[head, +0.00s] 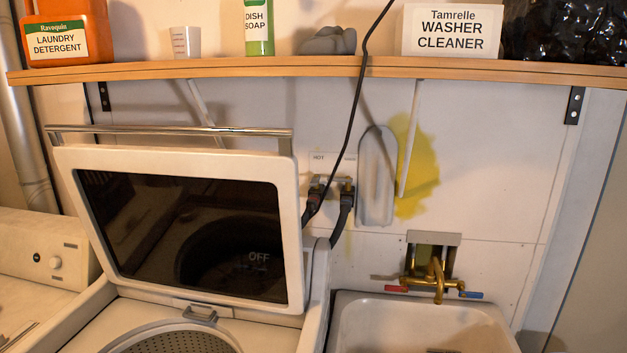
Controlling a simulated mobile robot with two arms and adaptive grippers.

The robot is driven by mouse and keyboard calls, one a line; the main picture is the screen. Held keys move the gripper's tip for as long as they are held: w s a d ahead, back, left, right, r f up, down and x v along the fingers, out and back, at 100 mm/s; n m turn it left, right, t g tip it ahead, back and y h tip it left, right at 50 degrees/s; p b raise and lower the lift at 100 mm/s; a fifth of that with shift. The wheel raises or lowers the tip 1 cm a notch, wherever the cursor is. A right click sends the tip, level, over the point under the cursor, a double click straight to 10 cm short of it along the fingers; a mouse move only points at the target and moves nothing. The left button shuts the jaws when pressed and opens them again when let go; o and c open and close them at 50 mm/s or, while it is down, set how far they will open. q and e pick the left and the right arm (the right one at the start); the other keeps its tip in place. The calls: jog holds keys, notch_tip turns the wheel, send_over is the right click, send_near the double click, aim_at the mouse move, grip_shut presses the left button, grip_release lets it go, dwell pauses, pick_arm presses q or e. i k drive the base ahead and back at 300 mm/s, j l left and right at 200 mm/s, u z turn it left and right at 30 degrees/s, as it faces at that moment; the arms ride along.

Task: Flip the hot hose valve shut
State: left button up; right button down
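The washer hose valves sit on the wall in a box with a "HOT" label (318,157) at its upper left. The hot hose valve (318,183) is the left one, beneath that label, partly behind a thin black cord. It is small and dark here, and I cannot tell its handle position. A second valve (346,187) with brass parts sits just right of it. Black hoses (343,215) run down from the valves behind the washer. Neither of my grippers is in view.
The washer's raised lid (190,225) stands close left of the valves. A grey rounded board (376,180) hangs just right. A wooden shelf (330,68) with bottles and boxes runs above. The sink (420,325) with a brass faucet (437,278) is at lower right. A black cord (363,75) hangs across.

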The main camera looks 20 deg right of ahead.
aim_at(315, 182)
jog(key=l+u, duration=0.15)
jog(key=l, duration=0.55)
jog(key=k+l+u, duration=0.15)
jog(key=l, duration=0.55)
